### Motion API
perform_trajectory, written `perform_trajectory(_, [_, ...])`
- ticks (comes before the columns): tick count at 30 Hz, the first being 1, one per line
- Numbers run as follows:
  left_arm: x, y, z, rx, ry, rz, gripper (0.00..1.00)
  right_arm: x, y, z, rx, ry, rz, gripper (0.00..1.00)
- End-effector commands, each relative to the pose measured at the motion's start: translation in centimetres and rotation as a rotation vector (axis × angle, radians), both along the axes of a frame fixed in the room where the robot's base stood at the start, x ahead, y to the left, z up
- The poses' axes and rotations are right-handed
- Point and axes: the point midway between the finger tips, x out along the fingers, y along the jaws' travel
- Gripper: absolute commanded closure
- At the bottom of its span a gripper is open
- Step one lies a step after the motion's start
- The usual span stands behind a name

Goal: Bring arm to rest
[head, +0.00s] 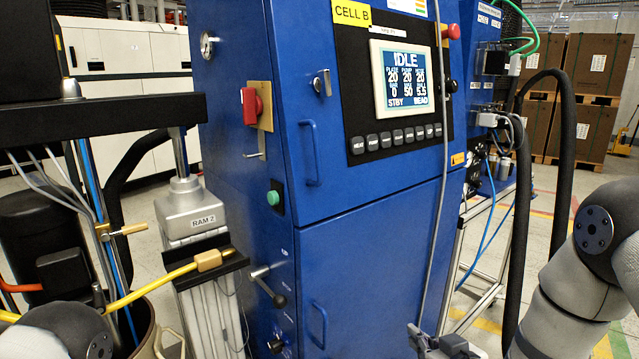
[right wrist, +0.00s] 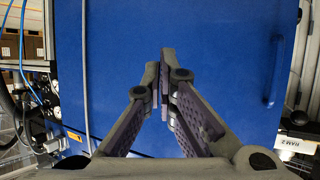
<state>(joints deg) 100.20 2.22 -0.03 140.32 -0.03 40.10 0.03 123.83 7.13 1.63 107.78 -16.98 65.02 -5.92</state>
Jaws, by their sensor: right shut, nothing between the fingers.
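My right arm (head: 570,310) comes in from the right edge in the head view. My right gripper (head: 438,343) shows at the bottom of that view, cut off by the frame, low in front of the blue cabinet (head: 390,240). In the right wrist view my right gripper (right wrist: 160,72) is shut with its fingers together and nothing between them. The blue cabinet face (right wrist: 215,60) fills the background there; I cannot tell the exact gap. Part of my left arm (head: 65,330) shows at the bottom left; its gripper is out of view.
The cabinet carries a screen (head: 405,80) reading IDLE, a red switch (head: 252,103), door handles (head: 312,152) and a black lever (head: 270,285). RAM 2 (head: 195,210) and a yellow hose (head: 160,285) stand left. A black hose (head: 515,220) hangs between cabinet and right arm.

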Motion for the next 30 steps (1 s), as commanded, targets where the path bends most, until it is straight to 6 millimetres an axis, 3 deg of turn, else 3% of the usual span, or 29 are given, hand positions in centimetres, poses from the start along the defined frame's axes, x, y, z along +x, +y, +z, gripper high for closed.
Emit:
perform_trajectory(1, [0.2, 0.0, 0.2, 0.0, -0.008, 0.0, 0.62, -3.3, 0.0, -3.2, 0.001, 0.122, -0.015, 1.0])
perform_trajectory(3, [0.4, 0.0, 0.4, 0.0, -0.014, 0.0, 0.62, -8.7, -0.2, -7.7, 0.0, 0.309, -0.044, 1.0])
perform_trajectory(5, [0.6, 0.0, 0.6, 0.0, -0.02, 0.0, 0.62, -13.9, -0.4, -10.8, -0.005, 0.468, -0.07, 1.0])
perform_trajectory(7, [0.7, 0.0, 0.7, 0.0, -0.026, 0.0, 0.62, -20.3, -0.7, -13.6, -0.014, 0.654, -0.103, 1.0])
perform_trajectory(9, [0.9, 0.0, 0.9, -0.001, -0.032, 0.0, 0.62, -27.0, -1.1, -15.4, -0.029, 0.836, -0.135, 1.0])
perform_trajectory(12, [1.1, 0.0, 1.1, 0.0, -0.04, 0.001, 0.62, -36.0, -1.7, -16.1, -0.054, 1.073, -0.183, 1.0])
perform_trajectory(15, [1.3, 0.0, 1.3, 0.0, -0.045, 0.001, 0.62, -42.6, -2.1, -15.4, -0.079, 1.25, -0.217, 1.0])
perform_trajectory(18, [1.3, 0.0, 1.3, 0.0, -0.047, 0.001, 0.62, -46.4, -2.4, -14.6, -0.096, 1.353, -0.241, 1.0])
perform_trajectory(20, [1.3, 0.0, 1.3, 0.0, -0.048, 0.001, 0.62, -47.4, -2.4, -14.3, -0.101, 1.382, -0.249, 1.0])
perform_trajectory(30, [1.3, 0.0, 1.3, 0.0, -0.047, 0.001, 0.62, -47.8, -2.5, -14.2, -0.103, 1.392, -0.251, 1.0])
